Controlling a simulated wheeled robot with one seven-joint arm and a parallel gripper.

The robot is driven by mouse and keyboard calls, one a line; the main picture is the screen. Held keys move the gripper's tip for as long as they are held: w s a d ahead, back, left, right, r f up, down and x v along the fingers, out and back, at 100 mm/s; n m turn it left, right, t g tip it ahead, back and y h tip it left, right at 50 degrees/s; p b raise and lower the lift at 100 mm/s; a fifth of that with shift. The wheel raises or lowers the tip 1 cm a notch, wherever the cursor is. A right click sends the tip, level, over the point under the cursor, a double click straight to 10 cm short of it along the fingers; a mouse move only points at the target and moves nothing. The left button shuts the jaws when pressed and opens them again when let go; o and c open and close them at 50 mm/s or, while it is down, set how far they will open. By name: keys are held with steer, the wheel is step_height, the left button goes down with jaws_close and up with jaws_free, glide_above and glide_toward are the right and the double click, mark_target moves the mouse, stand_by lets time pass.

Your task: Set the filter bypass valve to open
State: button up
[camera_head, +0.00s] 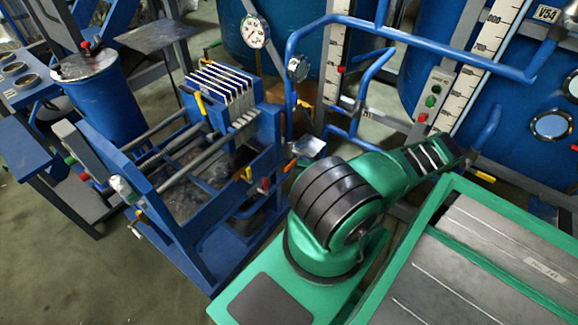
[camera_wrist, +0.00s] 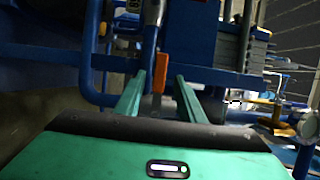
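An orange lever handle (camera_wrist: 162,74) stands between the fingers of my gripper (camera_wrist: 159,76) in the wrist view. It lies roughly along a blue upright pipe (camera_wrist: 149,42). My gripper is open, with a green finger on each side of the handle and clear gaps visible; I cannot tell how deep the handle lies between them. In the head view an orange handle (camera_head: 290,165) sits low on the blue pipe (camera_head: 290,110) beside the filter press (camera_head: 185,245); it looks like the same one. My gripper's fingers are not visible there.
Yellow (camera_head: 249,174) and red (camera_head: 265,185) handles are on the press. Blue pipes and large blue tanks (camera_head: 483,110) crowd the back. Open floor (camera_head: 40,255) lies to the left.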

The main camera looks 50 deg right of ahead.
mark_target(291, 166)
steer(key=shift+x, duration=3.2)
jaws_close()
steer(key=shift+d, duration=0.2)
steer(key=shift+a, duration=0.15)
